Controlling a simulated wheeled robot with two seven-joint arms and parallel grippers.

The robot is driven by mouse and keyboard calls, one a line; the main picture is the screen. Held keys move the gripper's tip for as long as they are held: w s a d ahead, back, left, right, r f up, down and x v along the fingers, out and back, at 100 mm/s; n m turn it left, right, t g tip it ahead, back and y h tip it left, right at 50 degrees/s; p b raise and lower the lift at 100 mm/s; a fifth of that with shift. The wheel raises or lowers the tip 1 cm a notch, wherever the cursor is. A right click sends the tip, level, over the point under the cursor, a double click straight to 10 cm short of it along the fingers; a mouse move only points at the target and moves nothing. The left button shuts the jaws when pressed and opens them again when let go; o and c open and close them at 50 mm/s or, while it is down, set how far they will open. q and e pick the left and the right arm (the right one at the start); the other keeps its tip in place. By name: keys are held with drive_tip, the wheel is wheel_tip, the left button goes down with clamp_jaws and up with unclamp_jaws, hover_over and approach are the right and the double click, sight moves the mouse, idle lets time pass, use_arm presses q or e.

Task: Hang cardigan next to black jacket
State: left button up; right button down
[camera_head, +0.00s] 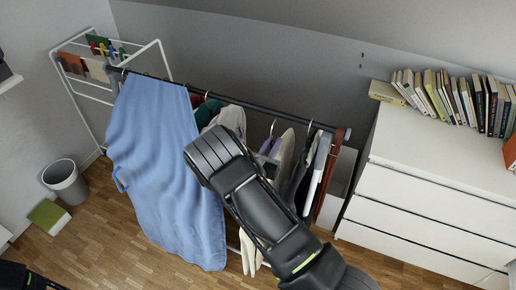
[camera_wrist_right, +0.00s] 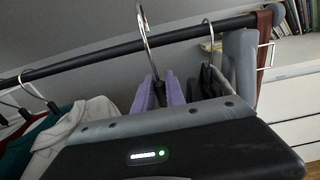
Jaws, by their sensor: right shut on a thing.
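My right arm covers the middle of the head view, and my right gripper (camera_head: 217,156) is in front of the clothes rack.
The dark rod (camera_head: 235,100) holds a big blue garment (camera_head: 155,160) and several others. A white drawer unit (camera_head: 430,205) with books (camera_head: 455,98) stands at the right. A grey bin (camera_head: 66,183) and a white rack (camera_head: 90,85) are at the left.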

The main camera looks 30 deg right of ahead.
drive_tip(key=shift+w+d, duration=0.1)
drive_tip(key=shift+d, duration=0.2)
drive_tip(key=shift+b+x, duration=1.25)
drive_tip(key=shift+x, duration=3.1)
drive_tip(key=shift+f+b, duration=1.1)
drive_tip(key=shift+f, duration=0.2)
drive_tip(key=c, duration=1.3)
unclamp_jaws()
drive_tip(key=shift+f, duration=0.1)
